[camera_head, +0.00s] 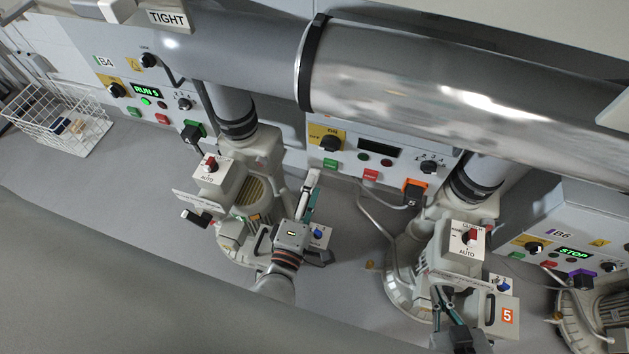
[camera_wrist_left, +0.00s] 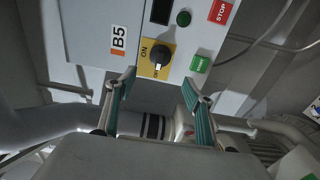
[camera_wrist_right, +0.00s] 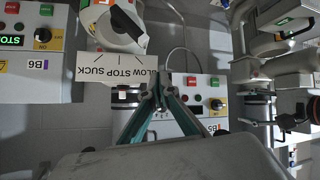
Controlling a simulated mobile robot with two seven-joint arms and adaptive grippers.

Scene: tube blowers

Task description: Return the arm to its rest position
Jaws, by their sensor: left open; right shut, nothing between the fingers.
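My left gripper (camera_head: 311,190) is in the middle of the head view, raised in front of the left blower (camera_head: 255,190). Its teal fingers are open and empty in the left wrist view (camera_wrist_left: 155,86), with the B5 panel's black ON/OFF knob (camera_wrist_left: 158,56) beyond the tips; I see no contact. My right gripper (camera_head: 447,298) is low in the head view, in front of the blower marked 5 (camera_head: 440,235). Its fingers meet at the tips with nothing between them in the right wrist view (camera_wrist_right: 158,88). A BLOW STOP SUCK plate (camera_wrist_right: 112,70) shows beyond and left of those tips.
The B5 panel (camera_head: 400,160) has a dark display. The B4 panel (camera_head: 150,90) reads RUN 5 and the B6 panel (camera_head: 560,240) reads STOP. Large metal pipes (camera_head: 420,80) cross overhead. A white wire basket (camera_head: 55,118) stands at left; bare grey bench (camera_head: 110,190) lies beside it.

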